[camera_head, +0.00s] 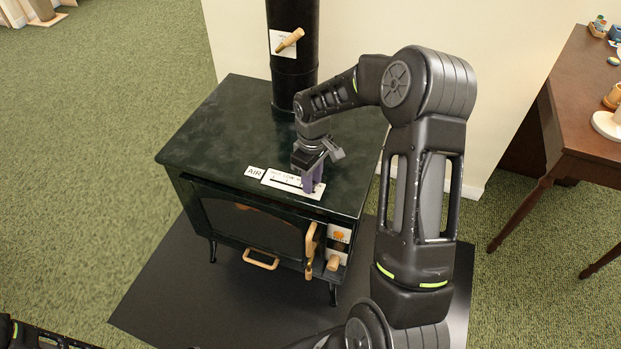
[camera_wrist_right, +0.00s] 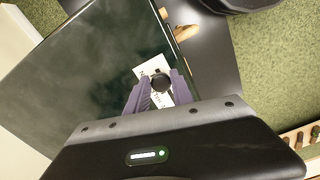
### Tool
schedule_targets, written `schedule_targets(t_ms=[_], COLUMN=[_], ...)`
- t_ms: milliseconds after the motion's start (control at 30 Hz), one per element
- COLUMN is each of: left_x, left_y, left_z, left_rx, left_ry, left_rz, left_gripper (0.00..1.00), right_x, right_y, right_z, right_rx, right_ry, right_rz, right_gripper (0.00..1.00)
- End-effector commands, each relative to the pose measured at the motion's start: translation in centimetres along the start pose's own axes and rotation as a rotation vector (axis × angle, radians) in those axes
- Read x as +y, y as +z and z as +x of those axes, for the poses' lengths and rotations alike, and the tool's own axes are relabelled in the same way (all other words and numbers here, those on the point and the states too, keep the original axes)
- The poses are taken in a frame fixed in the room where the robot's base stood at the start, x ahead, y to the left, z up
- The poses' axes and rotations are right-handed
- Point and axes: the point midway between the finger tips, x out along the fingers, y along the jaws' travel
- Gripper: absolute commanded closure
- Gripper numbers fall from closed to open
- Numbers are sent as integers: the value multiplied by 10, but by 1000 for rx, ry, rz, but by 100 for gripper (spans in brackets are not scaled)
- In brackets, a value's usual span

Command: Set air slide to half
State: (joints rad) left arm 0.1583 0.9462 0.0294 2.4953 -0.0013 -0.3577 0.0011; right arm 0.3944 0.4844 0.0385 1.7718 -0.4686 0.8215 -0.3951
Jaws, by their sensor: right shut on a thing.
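The dark green stove (camera_head: 230,135) stands on a black floor mat. On its top near the front edge lies the white air slide scale plate (camera_head: 281,179), with an AIR label (camera_head: 255,172) to its left. My right gripper (camera_head: 314,186) is at the right end of the plate, its purple fingers pointing down. In the right wrist view, the fingers of my right gripper (camera_wrist_right: 162,95) are closed around a round black knob (camera_wrist_right: 160,82), the air slide's knob, over the white plate (camera_wrist_right: 141,73). The gripper hides much of the scale. My left arm shows only at the lower left corner; its gripper is out of view.
A stove pipe (camera_head: 293,60) with a wooden-handled damper (camera_head: 290,41) rises at the back. The stove door has a wooden handle (camera_head: 310,240) at the front right. A brown wooden table (camera_head: 580,110) stands at the right.

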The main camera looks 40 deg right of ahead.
Motion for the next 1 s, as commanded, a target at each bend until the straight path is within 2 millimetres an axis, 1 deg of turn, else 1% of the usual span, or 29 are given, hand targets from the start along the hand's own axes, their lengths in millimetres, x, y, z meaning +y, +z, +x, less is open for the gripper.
schedule_targets(t_ms=[33, 233, 1000], left_x=[0, 0, 0], left_y=[0, 0, 0], left_z=[0, 0, -1], left_rx=[0, 0, 0], left_ry=[0, 0, 0], left_rz=[0, 0, 0], left_gripper=[59, 59, 59], right_x=[1, 2, 4], right_y=[-1, -1, -3], right_z=[-1, -2, -4], right_rx=[2, 5, 11], right_ry=[3, 6, 11], right_rz=[0, 1, 3], right_gripper=[84, 100, 100])
